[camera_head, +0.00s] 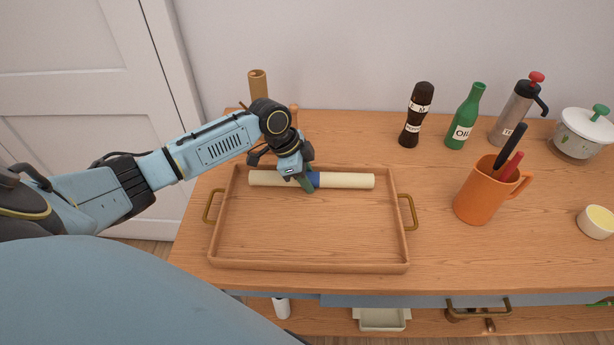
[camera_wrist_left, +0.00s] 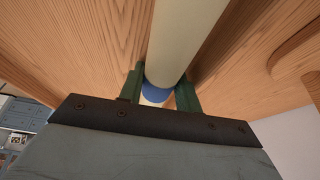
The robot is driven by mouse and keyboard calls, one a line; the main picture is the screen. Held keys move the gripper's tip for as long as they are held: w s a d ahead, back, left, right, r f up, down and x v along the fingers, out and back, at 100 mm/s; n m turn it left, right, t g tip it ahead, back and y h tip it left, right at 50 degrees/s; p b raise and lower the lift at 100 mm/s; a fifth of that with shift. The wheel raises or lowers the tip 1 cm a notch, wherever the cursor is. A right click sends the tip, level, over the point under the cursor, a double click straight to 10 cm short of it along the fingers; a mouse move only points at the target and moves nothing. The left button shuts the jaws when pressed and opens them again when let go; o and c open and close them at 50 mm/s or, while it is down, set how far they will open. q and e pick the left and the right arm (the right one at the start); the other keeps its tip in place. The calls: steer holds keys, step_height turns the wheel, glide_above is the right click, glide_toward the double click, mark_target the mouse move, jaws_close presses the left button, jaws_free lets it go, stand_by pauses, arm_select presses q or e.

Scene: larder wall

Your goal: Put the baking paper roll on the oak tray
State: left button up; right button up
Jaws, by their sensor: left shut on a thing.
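The baking paper roll (camera_head: 345,181) is a long cream cylinder with a blue band round its middle. It lies level along the far side of the oak tray (camera_head: 312,266), inside the rim as seen in the head view. I cannot tell whether it touches the tray floor. My left gripper (camera_head: 307,184) is shut on the roll at the blue band. In the left wrist view the roll (camera_wrist_left: 185,40) runs between the green fingers (camera_wrist_left: 159,90), with wood beneath. The tray has a brass handle at each end. My right gripper is not in view.
A brown cylinder (camera_head: 257,85) stands behind my left wrist. A dark mill (camera_head: 416,115), a green oil bottle (camera_head: 466,117), a metal flask (camera_head: 515,110) and a white pot (camera_head: 580,133) stand at the back right. An orange jug (camera_head: 485,193) stands right of the tray.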

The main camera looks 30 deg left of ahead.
arm_select(q)
steer(key=shift+s+f, duration=0.45)
steer(key=shift+f, duration=0.35)
steer(key=o, duration=1)
steer(key=shift+d+f, duration=0.1)
steer(key=shift+o, duration=0.2)
steer(key=shift+w+r, duration=0.1)
steer(key=shift+r, duration=0.3)
steer(key=v, duration=0.8)
steer(key=w+p+v, duration=0.1)
steer(key=v, duration=0.3)
steer(key=shift+s+r, duration=0.1)
steer(key=shift+r, duration=0.35)
